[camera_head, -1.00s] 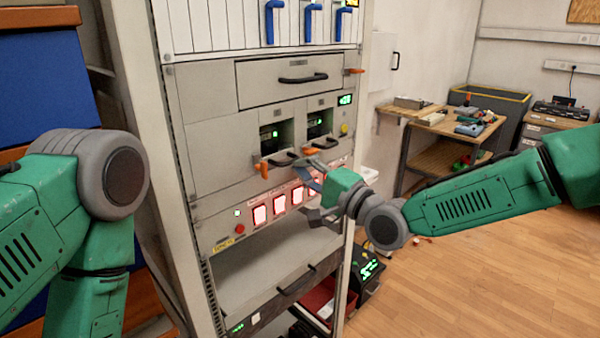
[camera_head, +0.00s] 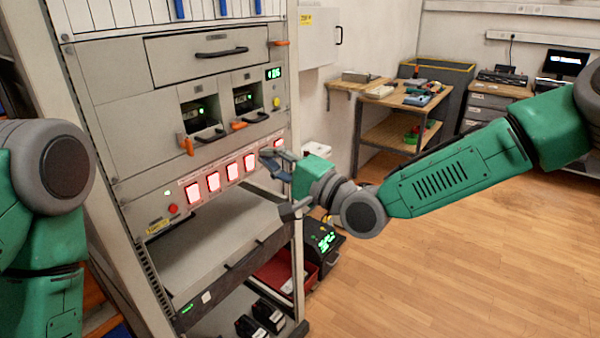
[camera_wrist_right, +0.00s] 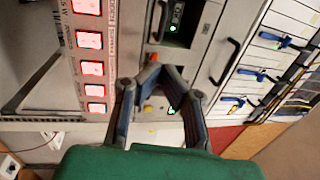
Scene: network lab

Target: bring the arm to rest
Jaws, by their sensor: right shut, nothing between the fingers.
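My right gripper (camera_head: 278,183) is in front of the right side of the equipment rack (camera_head: 130,135), beside the row of red-lit squares (camera_head: 232,171). Its fingers are shut with nothing between them. In the right wrist view the gripper (camera_wrist_right: 162,70) shows in front of the rack face, with the lit squares (camera_wrist_right: 90,67) to the left. Whether it touches the rack is hard to tell, but a gap seems to show. My left arm is at the left edge of the head view; its gripper is out of frame.
Orange levers (camera_head: 187,145) and a black drawer handle (camera_head: 222,52) stick out of the rack. An open shelf (camera_head: 205,250) lies below the lit squares. A wooden workbench (camera_head: 385,140) stands behind my right arm. The floor (camera_head: 440,270) at right is clear.

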